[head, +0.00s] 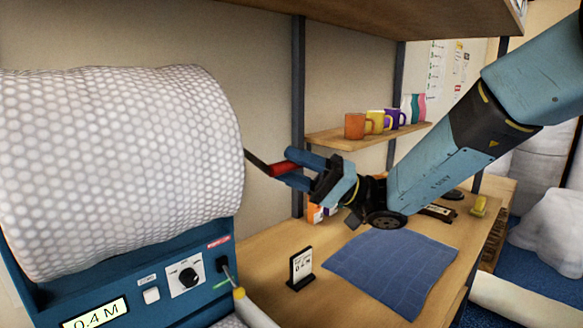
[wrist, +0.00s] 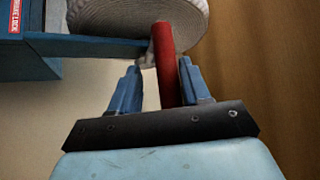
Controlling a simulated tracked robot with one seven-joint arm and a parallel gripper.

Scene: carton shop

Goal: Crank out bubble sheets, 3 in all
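A large bubble-wrap roll (head: 120,165) sits on a blue dispenser (head: 205,303) at left; the roll's end also shows in the wrist view (wrist: 105,16). The dispenser's display (head: 95,313) reads 0.4 M. A red crank handle (head: 283,169) sticks out on a dark arm beside the roll. In the wrist view the red handle (wrist: 166,65) lies between the fingers of my gripper (wrist: 160,88). A gap shows on the handle's left side, so the fingers look open around it. Any contact on the right side is unclear. No separate cut sheet is visible.
A blue mat (head: 393,270) lies bare on the wooden bench. A small sign (head: 300,268) stands left of it. Mugs (head: 356,126) stand on a wall shelf. Pale rolls (head: 525,305) lie at right.

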